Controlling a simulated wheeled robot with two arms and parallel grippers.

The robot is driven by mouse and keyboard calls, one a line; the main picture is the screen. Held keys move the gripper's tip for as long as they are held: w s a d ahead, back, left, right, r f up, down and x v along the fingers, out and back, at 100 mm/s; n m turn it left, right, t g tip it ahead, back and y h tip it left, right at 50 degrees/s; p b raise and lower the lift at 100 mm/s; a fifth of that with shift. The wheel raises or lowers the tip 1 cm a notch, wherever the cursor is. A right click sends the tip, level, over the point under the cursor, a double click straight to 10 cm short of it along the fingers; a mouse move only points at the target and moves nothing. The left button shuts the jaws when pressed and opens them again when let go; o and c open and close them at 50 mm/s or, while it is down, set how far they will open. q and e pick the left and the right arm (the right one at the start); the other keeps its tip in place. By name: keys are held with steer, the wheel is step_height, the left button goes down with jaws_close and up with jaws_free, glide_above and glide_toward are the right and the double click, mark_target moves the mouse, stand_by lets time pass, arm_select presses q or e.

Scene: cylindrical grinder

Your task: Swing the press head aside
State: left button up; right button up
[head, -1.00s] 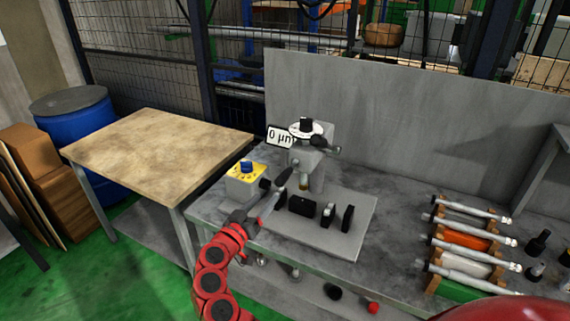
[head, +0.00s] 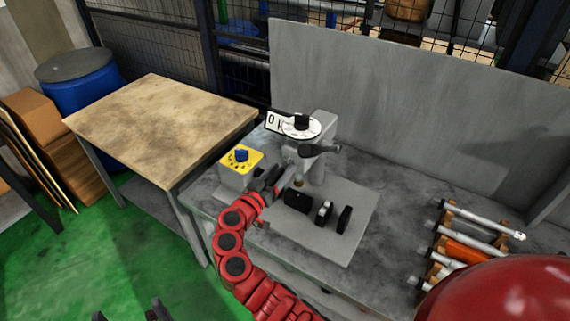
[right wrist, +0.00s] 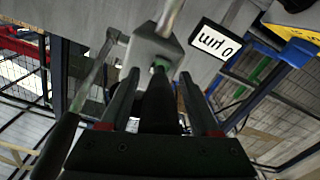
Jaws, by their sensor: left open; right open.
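The grey press (head: 318,172) stands at the back of its base plate, with a white dial and black knob (head: 301,123) on top. My right gripper (head: 281,180) is at the front left of the press head. In the right wrist view its fingers (right wrist: 158,100) are open, on either side of a black handle (right wrist: 158,108) pointing from the grey head (right wrist: 152,48). I cannot tell whether they touch it. A lever with a dark grip (right wrist: 55,145) shows at the left there. My left gripper (head: 128,314) is open at the bottom left, partly cut off, far from the press.
A yellow-topped control box (head: 240,160) stands close left of my right gripper. Black blocks (head: 298,200) stand on the base plate (head: 310,235). A rack of metal shafts (head: 470,240) is at the right. A wooden table (head: 160,120) is at the left. A wall panel (head: 420,110) rises behind.

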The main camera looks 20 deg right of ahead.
jaws_close()
stand_by(0.3)
stand_by(1.1)
